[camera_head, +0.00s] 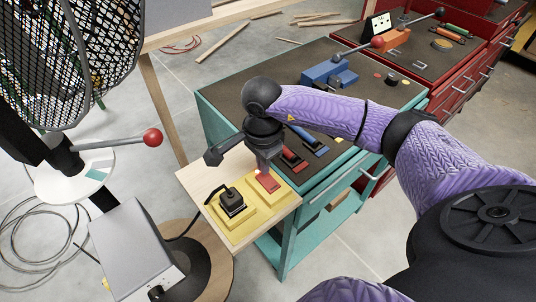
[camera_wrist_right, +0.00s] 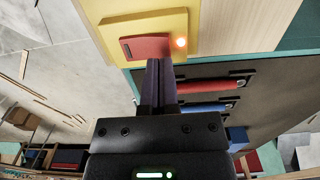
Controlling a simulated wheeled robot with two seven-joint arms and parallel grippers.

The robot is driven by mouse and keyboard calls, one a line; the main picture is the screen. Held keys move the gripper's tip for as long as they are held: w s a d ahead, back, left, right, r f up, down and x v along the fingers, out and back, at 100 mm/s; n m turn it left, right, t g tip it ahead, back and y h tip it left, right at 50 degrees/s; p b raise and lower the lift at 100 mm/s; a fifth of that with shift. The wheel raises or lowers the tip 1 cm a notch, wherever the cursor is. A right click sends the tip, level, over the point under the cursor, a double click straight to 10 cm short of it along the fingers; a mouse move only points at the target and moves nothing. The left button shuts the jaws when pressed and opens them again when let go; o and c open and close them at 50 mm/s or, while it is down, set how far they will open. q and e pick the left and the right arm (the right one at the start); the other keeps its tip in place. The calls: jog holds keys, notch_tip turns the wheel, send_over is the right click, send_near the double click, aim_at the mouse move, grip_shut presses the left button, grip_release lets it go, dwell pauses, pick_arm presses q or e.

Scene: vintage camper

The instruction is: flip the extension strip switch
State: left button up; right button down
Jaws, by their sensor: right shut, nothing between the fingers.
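The yellow extension strip (camera_head: 238,232) lies on a pale wooden board, with a black plug (camera_head: 231,203) seated at its near end. Its red switch (camera_head: 269,182) is at the far end. My left gripper is not in view.
A teal workbench (camera_head: 215,121) with red and blue tools stands just behind the board (camera_head: 192,178). A fan (camera_head: 60,60) and a red-knobbed lever (camera_head: 152,138) are at left. A grey box (camera_head: 135,250) stands at front left. Red drawers (camera_head: 465,85) are at far right.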

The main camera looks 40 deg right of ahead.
jog(key=shift+f+b, duration=0.8)
jog(key=shift+f, duration=0.25)
dwell(0.4)
notch_tip(320, 180, up, 7)
jog(key=p, duration=0.5)
jog(key=shift+r, duration=0.15)
